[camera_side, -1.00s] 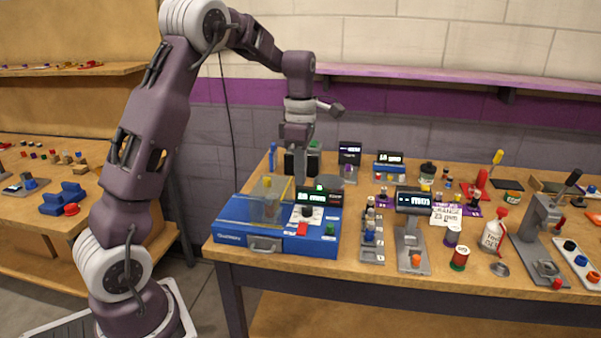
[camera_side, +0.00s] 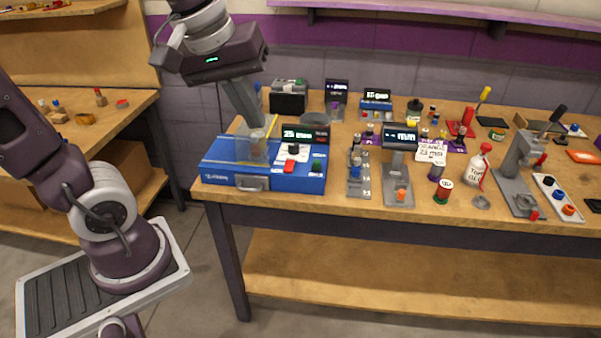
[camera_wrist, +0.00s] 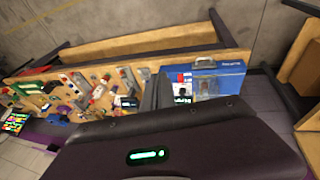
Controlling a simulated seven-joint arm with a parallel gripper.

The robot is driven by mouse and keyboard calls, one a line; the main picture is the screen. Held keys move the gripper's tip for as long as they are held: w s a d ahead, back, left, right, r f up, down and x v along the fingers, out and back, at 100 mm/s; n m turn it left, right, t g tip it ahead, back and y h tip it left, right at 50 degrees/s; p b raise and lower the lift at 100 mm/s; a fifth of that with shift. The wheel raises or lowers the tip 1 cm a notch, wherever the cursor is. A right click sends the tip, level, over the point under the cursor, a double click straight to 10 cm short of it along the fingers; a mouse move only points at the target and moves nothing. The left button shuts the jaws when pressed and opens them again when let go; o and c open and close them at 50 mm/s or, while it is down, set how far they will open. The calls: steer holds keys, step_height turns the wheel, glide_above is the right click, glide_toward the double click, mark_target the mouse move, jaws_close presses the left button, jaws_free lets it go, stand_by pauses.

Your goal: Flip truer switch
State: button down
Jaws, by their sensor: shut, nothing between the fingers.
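The truer looks to be the blue box (camera_side: 225,180) at the bench's left front, with a clear cover (camera_side: 250,150), a lit display (camera_side: 297,133) and a black knob (camera_side: 294,149). A red switch-like part (camera_side: 290,166) and a green button (camera_side: 317,165) sit on its right part. My gripper (camera_side: 260,127) is shut and empty, pointing down near the clear cover, left of and above the red part. I cannot tell if it touches the cover. In the wrist view, the blue box (camera_wrist: 222,83) and red part (camera_wrist: 182,78) show beyond my gripper (camera_wrist: 157,92).
A grey strip with small parts (camera_side: 358,178) and a grey stand (camera_side: 398,185) are right of the box. A black box (camera_side: 289,102) stands behind it. A spray bottle (camera_side: 477,165) and lever press (camera_side: 520,165) stand farther right.

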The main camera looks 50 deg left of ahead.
steer(key=w+a+f+n+g, duration=0.2)
steer(key=w+a+f+n, duration=0.2)
steer(key=w+a+n, duration=0.55)
steer(key=n+g+y, duration=0.1)
steer(key=n, duration=0.7)
glide_toward(290, 161)
steer(key=f, duration=0.6)
steer(key=shift+w+a, duration=0.2)
steer(key=shift+w+f, duration=0.1)
steer(key=shift+f, duration=0.3)
steer(key=shift+a, duration=0.1)
